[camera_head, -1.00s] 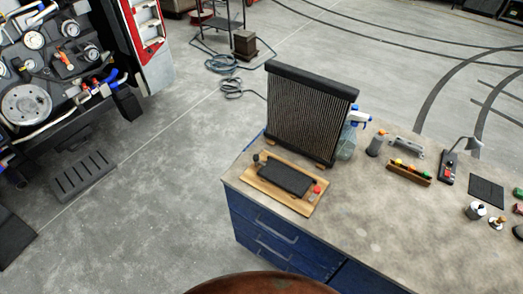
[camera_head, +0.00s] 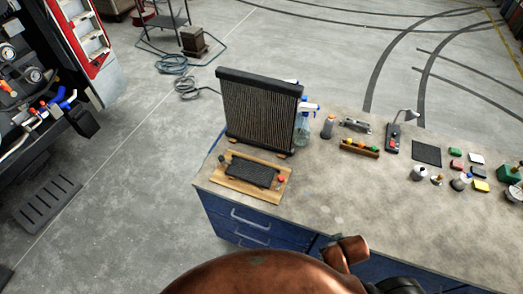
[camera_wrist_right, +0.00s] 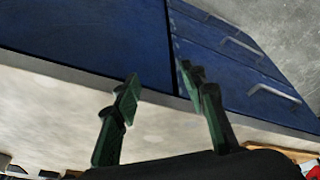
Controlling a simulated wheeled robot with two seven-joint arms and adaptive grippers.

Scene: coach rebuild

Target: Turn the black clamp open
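A wooden board (camera_head: 219,190) lies at the left end of the workbench. It carries a dark rectangular plate (camera_head: 252,171), a small black clamp-like part (camera_head: 223,160) at its upper left and a red-topped part (camera_head: 281,180) at its right. The black part is too small to tell how it is turned. In the right wrist view my right gripper (camera_wrist_right: 160,80) is open, with two green-black fingers apart and nothing between them. It is near the bench edge and blue drawers. My left gripper is not in view.
A tall finned radiator (camera_head: 260,112) stands behind the board, with a spray bottle (camera_head: 303,128) beside it. A wooden rack (camera_head: 360,149), a dark mat (camera_head: 426,152) and several coloured blocks lie farther right. The bench's front middle (camera_head: 350,200) is clear.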

